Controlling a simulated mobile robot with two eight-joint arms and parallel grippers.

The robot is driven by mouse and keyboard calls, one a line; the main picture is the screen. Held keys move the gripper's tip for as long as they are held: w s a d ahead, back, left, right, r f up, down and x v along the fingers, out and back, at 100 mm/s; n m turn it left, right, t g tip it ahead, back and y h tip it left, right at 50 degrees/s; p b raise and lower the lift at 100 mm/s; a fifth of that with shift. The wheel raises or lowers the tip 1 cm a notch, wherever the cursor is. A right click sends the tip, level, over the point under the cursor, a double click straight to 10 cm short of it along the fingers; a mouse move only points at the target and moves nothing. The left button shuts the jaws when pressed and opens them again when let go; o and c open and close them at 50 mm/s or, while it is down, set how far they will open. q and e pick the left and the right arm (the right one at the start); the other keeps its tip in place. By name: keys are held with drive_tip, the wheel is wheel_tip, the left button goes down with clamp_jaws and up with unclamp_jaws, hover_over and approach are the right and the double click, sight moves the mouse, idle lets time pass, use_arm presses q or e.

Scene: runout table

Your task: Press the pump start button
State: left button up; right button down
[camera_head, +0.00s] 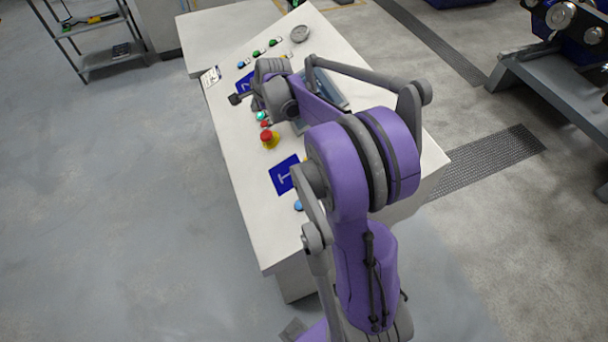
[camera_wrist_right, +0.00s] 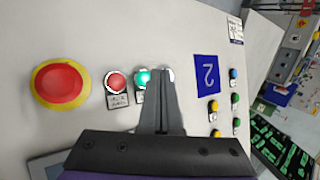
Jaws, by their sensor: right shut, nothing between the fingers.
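My right gripper (camera_head: 236,99) is shut and empty over the pale control desk (camera_head: 240,200). In the right wrist view its closed fingers (camera_wrist_right: 161,74) point at the row of small buttons. A green lit button (camera_wrist_right: 143,76) is just left of the fingertips and partly covered by them. A whitish button (camera_wrist_right: 168,74) is mostly hidden behind the fingertips. A red button (camera_wrist_right: 116,82) is further left. Labels sit below the buttons, too small to read, so I cannot tell which is pump start. Contact with any button cannot be made out. My left gripper is not in view.
A big red mushroom button (camera_wrist_right: 61,84) on a yellow base is left of the small buttons. A blue panel marked 2 (camera_wrist_right: 207,73) and several coloured buttons are to the right. A blue panel marked 1 (camera_head: 286,175) is nearer on the desk.

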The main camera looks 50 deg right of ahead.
drive_tip(key=shift+a+r+p, duration=0.2)
drive_tip(key=shift+r+p, duration=0.1)
drive_tip(key=shift+r, duration=0.3)
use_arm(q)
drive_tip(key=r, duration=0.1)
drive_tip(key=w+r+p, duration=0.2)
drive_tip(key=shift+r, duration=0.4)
use_arm(e)
drive_tip(key=r, duration=0.1)
drive_tip(key=w+a+r, duration=0.1)
drive_tip(key=r, duration=0.1)
drive_tip(key=a+r, duration=0.1)
drive_tip(key=shift+w+r, duration=0.15)
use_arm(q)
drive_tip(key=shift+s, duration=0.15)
